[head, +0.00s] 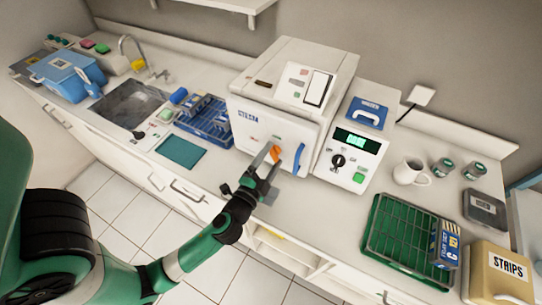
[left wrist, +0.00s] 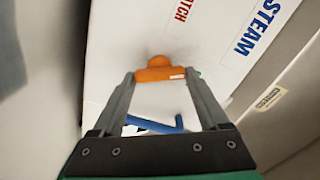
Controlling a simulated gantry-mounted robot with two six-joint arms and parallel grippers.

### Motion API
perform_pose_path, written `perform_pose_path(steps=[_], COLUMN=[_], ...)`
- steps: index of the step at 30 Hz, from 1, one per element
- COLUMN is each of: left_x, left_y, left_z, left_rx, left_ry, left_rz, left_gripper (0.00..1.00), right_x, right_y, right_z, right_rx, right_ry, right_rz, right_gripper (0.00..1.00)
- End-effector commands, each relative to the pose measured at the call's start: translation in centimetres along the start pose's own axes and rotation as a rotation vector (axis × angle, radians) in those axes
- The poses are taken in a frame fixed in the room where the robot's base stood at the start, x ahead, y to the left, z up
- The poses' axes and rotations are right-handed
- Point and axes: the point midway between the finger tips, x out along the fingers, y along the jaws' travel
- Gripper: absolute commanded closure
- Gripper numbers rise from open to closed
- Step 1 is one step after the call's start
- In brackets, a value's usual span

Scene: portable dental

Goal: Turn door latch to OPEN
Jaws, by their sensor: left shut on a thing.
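The door latch (head: 275,153) is an orange handle on the white front door of the steam sterilizer (head: 262,126). In the left wrist view the orange latch (left wrist: 158,74) lies across between my fingertips, against the white door (left wrist: 190,35). My left gripper (head: 268,161) reaches up to the door from the front and is shut on the latch; its fingers show on both sides of the latch in the left wrist view (left wrist: 160,77). A blue door handle (head: 299,158) is to the right of the latch. My right gripper is not in view.
A control unit with a green display (head: 356,140) stands right of the sterilizer. A blue rack (head: 205,120) is to its left. A green wire tray (head: 405,233) and a white mug (head: 411,172) are farther right. The floor in front of the counter is clear.

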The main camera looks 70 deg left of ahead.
Motion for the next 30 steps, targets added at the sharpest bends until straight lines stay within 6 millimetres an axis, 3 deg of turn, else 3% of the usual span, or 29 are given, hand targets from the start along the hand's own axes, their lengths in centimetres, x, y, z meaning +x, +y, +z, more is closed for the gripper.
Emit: perform_pose_path(steps=[15,30], left_x=[0.00,0.00], left_y=[0.12,0.23], left_z=[-0.03,0.01], left_rx=[0.388,0.479], left_ry=[0.001,0.001], left_rz=[0.000,0.000], left_gripper=[0.78,0.78], right_x=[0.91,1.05], right_y=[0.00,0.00], right_z=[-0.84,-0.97], right_rx=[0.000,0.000], right_ry=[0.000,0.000], right_rz=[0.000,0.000], right_gripper=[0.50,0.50])
